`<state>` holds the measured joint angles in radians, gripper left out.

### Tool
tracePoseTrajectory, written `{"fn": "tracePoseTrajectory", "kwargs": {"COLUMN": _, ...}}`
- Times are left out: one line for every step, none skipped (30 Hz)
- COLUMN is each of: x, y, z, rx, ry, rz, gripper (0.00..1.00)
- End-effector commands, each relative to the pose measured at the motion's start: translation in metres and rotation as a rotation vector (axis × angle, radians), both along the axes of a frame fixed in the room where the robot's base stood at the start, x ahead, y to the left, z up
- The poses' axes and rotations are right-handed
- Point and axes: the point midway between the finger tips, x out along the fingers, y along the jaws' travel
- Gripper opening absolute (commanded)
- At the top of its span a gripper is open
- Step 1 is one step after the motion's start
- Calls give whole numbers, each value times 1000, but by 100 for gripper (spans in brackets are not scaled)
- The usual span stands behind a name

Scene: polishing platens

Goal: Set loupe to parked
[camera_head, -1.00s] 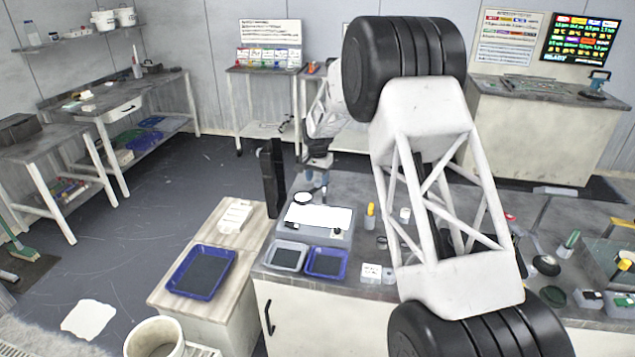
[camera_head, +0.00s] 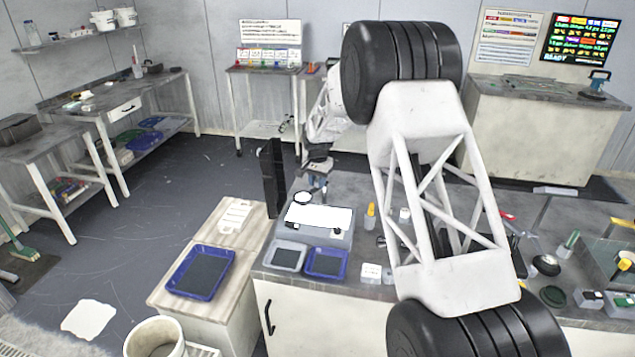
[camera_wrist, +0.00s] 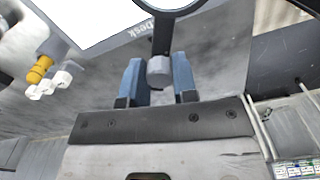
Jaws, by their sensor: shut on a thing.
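The loupe (camera_head: 303,197) shows in the head view as a small round lens with a dark rim, at the back left of the bright white light panel (camera_head: 320,216). In the wrist view, part of the loupe's round black rim shows at the top edge, with a dark stem (camera_wrist: 163,35) leading down to a grey knob (camera_wrist: 159,70). My gripper (camera_wrist: 158,88) has its blue fingers on either side of that knob and is shut on it. In the head view my gripper (camera_head: 316,184) is small, just behind the panel. The loupe's base and pivot cannot be made out.
A tall dark upright panel (camera_head: 271,178) stands close to the left of my gripper. A yellow-topped bottle (camera_head: 370,216) and a white container (camera_head: 405,215) stand right of the light panel. A grey tray (camera_head: 288,257) and a blue tray (camera_head: 326,262) lie in front.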

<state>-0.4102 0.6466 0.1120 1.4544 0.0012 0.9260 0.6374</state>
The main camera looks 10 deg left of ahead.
Motion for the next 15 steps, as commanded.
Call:
{"fn": "tracePoseTrajectory", "kwargs": {"x": 0, "y": 0, "z": 0, "rx": 0, "ry": 0, "rz": 0, "gripper": 0}}
{"fn": "tracePoseTrajectory", "kwargs": {"x": 0, "y": 0, "z": 0, "rx": 0, "ry": 0, "rz": 0, "gripper": 0}}
{"fn": "tracePoseTrajectory", "kwargs": {"x": 0, "y": 0, "z": 0, "rx": 0, "ry": 0, "rz": 1, "gripper": 0}}
{"fn": "tracePoseTrajectory", "kwargs": {"x": 0, "y": 0, "z": 0, "rx": 0, "ry": 0, "rz": 2, "gripper": 0}}
{"fn": "tracePoseTrajectory", "kwargs": {"x": 0, "y": 0, "z": 0, "rx": 0, "ry": 0, "rz": 4, "gripper": 0}}
{"fn": "tracePoseTrajectory", "kwargs": {"x": 0, "y": 0, "z": 0, "rx": 0, "ry": 0, "rz": 8, "gripper": 0}}
{"fn": "tracePoseTrajectory", "kwargs": {"x": 0, "y": 0, "z": 0, "rx": 0, "ry": 0, "rz": 12, "gripper": 0}}
{"fn": "tracePoseTrajectory", "kwargs": {"x": 0, "y": -1, "z": 0, "rx": 0, "ry": 0, "rz": 17, "gripper": 0}}
{"fn": "tracePoseTrajectory", "kwargs": {"x": 0, "y": -1, "z": 0, "rx": 0, "ry": 0, "rz": 25, "gripper": 0}}
{"fn": "tracePoseTrajectory", "kwargs": {"x": -1, "y": -1, "z": 0, "rx": 0, "ry": 0, "rz": 31, "gripper": 0}}
{"fn": "tracePoseTrajectory", "kwargs": {"x": -1, "y": -2, "z": 0, "rx": -1, "ry": 1, "rz": 39, "gripper": 0}}
{"fn": "tracePoseTrajectory", "kwargs": {"x": -1, "y": -2, "z": 0, "rx": -1, "ry": 1, "rz": 54, "gripper": 0}}
{"fn": "tracePoseTrajectory", "kwargs": {"x": -1, "y": -3, "z": 0, "rx": -1, "ry": 1, "rz": 64, "gripper": 0}}
{"fn": "tracePoseTrajectory", "kwargs": {"x": -1, "y": -3, "z": 0, "rx": -1, "ry": 1, "rz": 77, "gripper": 0}}
{"fn": "tracePoseTrajectory", "kwargs": {"x": -2, "y": -4, "z": 0, "rx": -1, "ry": 1, "rz": 96, "gripper": 0}}
